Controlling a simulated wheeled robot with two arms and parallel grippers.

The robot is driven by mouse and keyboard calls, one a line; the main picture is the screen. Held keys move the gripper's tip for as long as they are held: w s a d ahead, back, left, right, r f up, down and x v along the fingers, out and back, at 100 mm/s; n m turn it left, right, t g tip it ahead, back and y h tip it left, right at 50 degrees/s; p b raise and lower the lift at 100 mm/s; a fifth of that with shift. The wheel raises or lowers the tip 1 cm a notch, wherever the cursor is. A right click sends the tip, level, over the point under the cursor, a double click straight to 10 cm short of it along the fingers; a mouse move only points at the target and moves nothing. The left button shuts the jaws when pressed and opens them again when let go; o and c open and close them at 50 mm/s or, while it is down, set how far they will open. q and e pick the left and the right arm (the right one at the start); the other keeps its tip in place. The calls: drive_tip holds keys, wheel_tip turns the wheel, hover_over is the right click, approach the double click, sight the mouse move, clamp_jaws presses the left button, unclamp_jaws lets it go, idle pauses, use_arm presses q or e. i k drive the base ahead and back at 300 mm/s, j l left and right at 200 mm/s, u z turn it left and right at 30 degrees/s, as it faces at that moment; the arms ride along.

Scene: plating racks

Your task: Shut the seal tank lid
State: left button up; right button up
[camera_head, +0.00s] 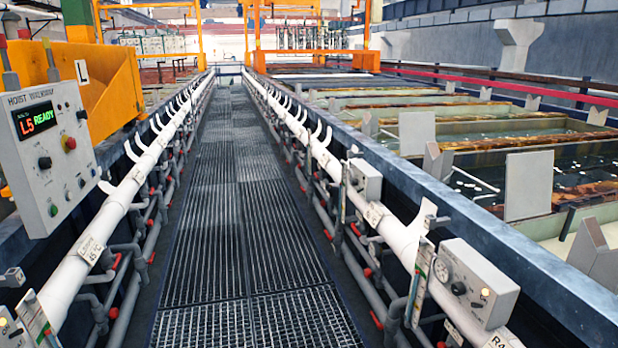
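Neither of my grippers is in view. Several open tanks (590,123) with brownish rims and dark liquid stand in a row along the right side. No lid on them can be picked out for certain, and I cannot tell which one is the seal tank. A flat grey upright plate (528,185) stands at the near right tank, and a similar plate (416,132) stands farther back. I cannot tell whether either is part of a lid.
A clear grated walkway (240,220) runs straight ahead between white pipes. A control box (48,150) reading "L5 READY" stands at left, by an orange hoist part (105,90). Grey gauge boxes (475,283) sit on the right pipe. A blue tank edge (460,205) borders the right side.

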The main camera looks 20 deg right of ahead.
sight(529, 176)
drive_tip(key=i, duration=2.2)
drive_tip(key=i+z, duration=0.1)
drive_tip(key=i, duration=0.4)
drive_tip(key=i+j+z, duration=0.1)
drive_tip(key=i, duration=0.4)
drive_tip(key=i+j+z, duration=0.1)
drive_tip(key=i, duration=0.4)
drive_tip(key=i+j+z, duration=0.1)
drive_tip(key=i, duration=0.4)
drive_tip(key=j+z, duration=0.1)
drive_tip(key=z, duration=3.25)
drive_tip(key=j, duration=0.1)
